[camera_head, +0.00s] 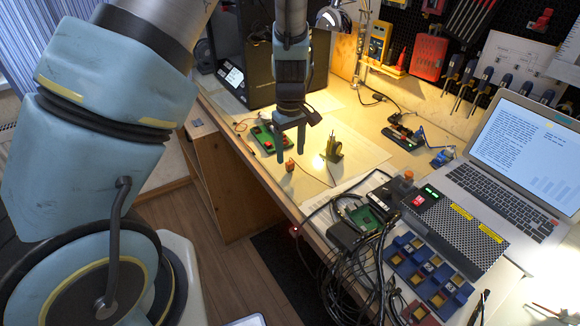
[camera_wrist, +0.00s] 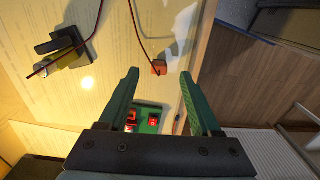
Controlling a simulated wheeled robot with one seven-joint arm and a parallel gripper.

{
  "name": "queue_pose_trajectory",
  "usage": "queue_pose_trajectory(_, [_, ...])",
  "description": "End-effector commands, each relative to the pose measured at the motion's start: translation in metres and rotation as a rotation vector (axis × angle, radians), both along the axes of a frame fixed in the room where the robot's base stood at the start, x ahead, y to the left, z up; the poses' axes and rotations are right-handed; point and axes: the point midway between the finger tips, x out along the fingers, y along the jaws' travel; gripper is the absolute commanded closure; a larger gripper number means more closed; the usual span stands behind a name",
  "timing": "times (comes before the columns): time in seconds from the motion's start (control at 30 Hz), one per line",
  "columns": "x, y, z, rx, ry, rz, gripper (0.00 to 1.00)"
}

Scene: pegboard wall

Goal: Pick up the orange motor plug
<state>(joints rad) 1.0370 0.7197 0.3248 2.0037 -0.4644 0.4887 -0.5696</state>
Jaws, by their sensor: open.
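The small orange motor plug (camera_head: 289,165) sits on the workbench near its front edge. In the wrist view the plug (camera_wrist: 159,67) lies between the lines of the two fingers, just past their tips, with a thin red wire running from it. My gripper (camera_head: 289,154) points down over the bench close to the plug. In the wrist view my gripper (camera_wrist: 159,75) is open, with nothing between its green fingers. I cannot tell the exact height of the tips above the plug.
A brass-coloured motor on a dark mount (camera_head: 333,150) stands right of the plug. A green board with red parts (camera_head: 266,137) lies to the left. Cables (camera_head: 360,262), a blue bin tray (camera_head: 428,272) and a laptop (camera_head: 505,175) fill the right. The bench edge is close.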

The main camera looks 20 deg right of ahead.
Motion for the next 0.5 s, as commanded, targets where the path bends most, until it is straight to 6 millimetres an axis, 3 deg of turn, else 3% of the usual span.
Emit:
queue_pose_trajectory(0.23, [0.003,0.001,-0.032,0.003,0.003,0.001,0.35])
queue_pose_trajectory(0.5, [0.003,0.0,-0.039,-0.001,0.001,0.001,0.35])
